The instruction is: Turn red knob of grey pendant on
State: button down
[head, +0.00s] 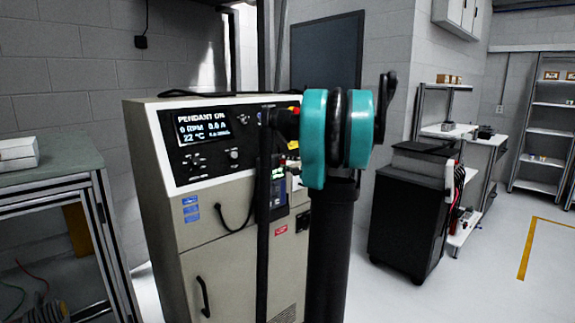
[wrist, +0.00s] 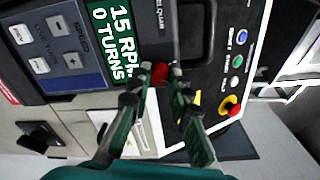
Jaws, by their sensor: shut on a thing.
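The grey pendant (wrist: 92,71) fills the upper left of the wrist view. It has SPEED buttons and a green display (wrist: 113,25) reading 15 RPM, 0 TURNS. Its red knob (wrist: 160,71) shows between the fingertips of my gripper (wrist: 160,78), which is shut on it; the fingers hide part of the knob. In the head view the pendant (head: 278,190) hangs on the front of the beige cabinet, partly covered by my arm. The red knob and fingertips cannot be made out there.
The beige cabinet (head: 222,257) has a screen (head: 203,125) reading PENDANT ON, 0 RPM. A red stop button (wrist: 231,104) on yellow sits right of my fingers in the wrist view. A bench (head: 60,165) stands left, a black cart (head: 408,215) right. Floor is clear at far right.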

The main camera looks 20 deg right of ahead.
jog(key=c, duration=1.4)
grip_release()
jog(key=v, duration=1.2)
